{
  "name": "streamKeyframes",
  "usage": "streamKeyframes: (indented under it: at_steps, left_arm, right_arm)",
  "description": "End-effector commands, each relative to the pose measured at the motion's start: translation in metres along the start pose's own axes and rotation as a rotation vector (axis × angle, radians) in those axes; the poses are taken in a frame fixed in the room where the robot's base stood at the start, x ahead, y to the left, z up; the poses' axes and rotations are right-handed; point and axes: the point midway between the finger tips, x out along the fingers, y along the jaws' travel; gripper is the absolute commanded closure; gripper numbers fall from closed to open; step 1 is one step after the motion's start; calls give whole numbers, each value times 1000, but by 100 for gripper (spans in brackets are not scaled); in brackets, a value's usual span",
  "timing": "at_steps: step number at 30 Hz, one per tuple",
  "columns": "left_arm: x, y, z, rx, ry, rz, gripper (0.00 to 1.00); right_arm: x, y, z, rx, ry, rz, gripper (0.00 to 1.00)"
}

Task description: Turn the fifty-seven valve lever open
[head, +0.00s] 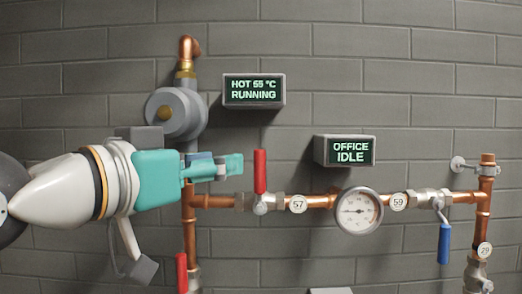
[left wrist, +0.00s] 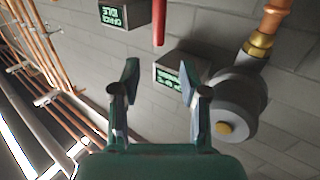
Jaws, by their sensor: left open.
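The fifty-seven valve has a red lever (head: 260,171) standing upright, across the horizontal copper pipe, just left of the round tag 57 (head: 298,204). The red lever also shows at the top of the left wrist view (left wrist: 158,22), beyond the fingertips. My left gripper (head: 233,166), with teal fingers, reaches in from the left; its tips end just left of the lever in the head view. In the left wrist view the two fingers (left wrist: 160,76) are spread, with nothing between them. My right gripper is not in view.
A grey pump (head: 176,112) and the HOT display (head: 254,90) are above my gripper. The OFFICE display (head: 345,151), a gauge (head: 358,210) and a blue lever (head: 444,243) hanging down are to the right. Another red lever (head: 182,272) is below.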

Motion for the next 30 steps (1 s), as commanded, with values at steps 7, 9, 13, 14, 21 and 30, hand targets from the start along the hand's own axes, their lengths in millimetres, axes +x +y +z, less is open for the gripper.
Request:
streamKeyframes:
  at_steps: [7, 9, 13, 14, 21, 30]
  left_arm:
    - [58, 1, -2, -1, -3, 2, 56]
    - [72, 1, -2, 0, -3, 3, 56]
    - [92, 2, -2, -1, -2, 4, 56]
    - [96, 2, -2, -1, -1, 4, 56]
    - [111, 2, -1, 0, 0, 4, 56]
    - [112, 2, 0, 0, 1, 5, 61]
  right_arm:
    - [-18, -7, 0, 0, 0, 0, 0]
    - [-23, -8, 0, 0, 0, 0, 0]
    - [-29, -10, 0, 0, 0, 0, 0]
    - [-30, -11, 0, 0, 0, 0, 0]
    - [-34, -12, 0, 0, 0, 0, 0]
    - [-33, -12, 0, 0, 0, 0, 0]
